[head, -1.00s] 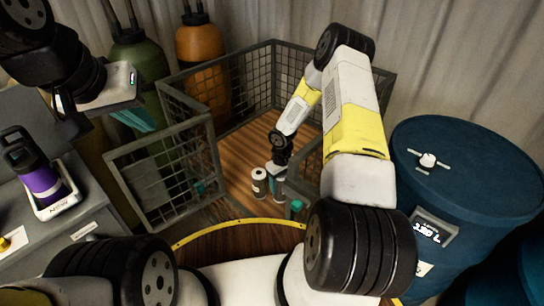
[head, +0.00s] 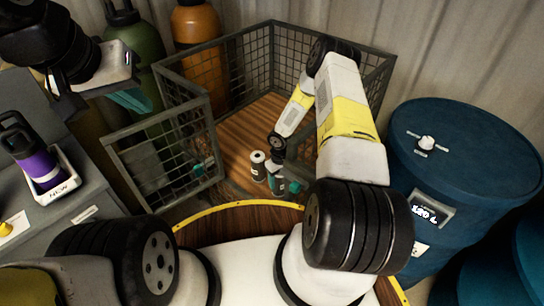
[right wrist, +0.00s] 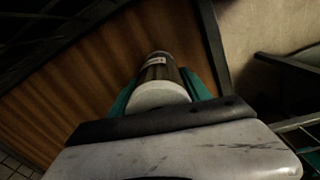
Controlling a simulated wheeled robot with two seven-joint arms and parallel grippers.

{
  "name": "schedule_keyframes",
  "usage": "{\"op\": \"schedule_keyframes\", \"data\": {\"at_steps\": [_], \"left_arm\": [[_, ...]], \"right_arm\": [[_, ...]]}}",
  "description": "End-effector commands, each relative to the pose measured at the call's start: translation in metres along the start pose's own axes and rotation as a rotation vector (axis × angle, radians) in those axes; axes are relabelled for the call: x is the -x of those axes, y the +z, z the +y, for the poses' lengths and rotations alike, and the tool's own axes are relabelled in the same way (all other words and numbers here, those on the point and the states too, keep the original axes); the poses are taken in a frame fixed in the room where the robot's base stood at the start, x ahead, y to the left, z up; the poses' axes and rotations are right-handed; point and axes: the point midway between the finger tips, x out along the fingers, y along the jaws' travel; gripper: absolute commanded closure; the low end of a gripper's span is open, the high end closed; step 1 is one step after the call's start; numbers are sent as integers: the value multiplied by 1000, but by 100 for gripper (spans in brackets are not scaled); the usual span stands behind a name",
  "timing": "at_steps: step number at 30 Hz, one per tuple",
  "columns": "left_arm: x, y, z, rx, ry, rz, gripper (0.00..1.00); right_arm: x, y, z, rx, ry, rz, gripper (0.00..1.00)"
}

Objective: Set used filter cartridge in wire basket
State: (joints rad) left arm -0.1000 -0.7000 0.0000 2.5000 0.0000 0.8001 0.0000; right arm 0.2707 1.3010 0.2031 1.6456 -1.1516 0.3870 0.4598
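The used filter cartridge (head: 258,166), a grey cylinder with a pale top and dark centre hole, stands upright on the wooden floor of the wire basket (head: 213,140), near its open front. My right gripper (head: 278,186) reaches into the basket just right of the cartridge. In the right wrist view, the cartridge (right wrist: 160,75) lies ahead between the spread teal fingers (right wrist: 160,95); its near end is partly hidden by the gripper body. My left gripper (head: 130,100) hangs outside the basket at upper left; its finger gap is not clear.
A blue drum (head: 465,150) with a display stands right of the basket. Green (head: 138,50) and orange (head: 196,25) cylinders stand behind left. A purple bottle (head: 40,165) sits in a white holder on a grey cabinet (head: 85,205). The basket's front gate (head: 165,165) is swung open.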

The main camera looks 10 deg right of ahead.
Motion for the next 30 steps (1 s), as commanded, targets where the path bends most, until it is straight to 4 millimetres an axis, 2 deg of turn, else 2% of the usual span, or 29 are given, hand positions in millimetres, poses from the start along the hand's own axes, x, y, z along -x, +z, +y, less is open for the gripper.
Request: {"op": "schedule_keyframes", "data": {"at_steps": [1,3,14,17,30], "left_arm": [[0,0,0,0,0,0,100],[0,0,0,0,0,0,100],[0,0,0,0,0,0,100],[0,0,0,0,0,0,100],[0,0,0,0,0,0,100]], "right_arm": [[0,0,0,0,0,0,33],[0,0,0,0,0,0,23],[4,0,0,0,-1,1,23],[16,-1,1,0,1,3,23],[104,-1,0,-1,1,2,23]]}}
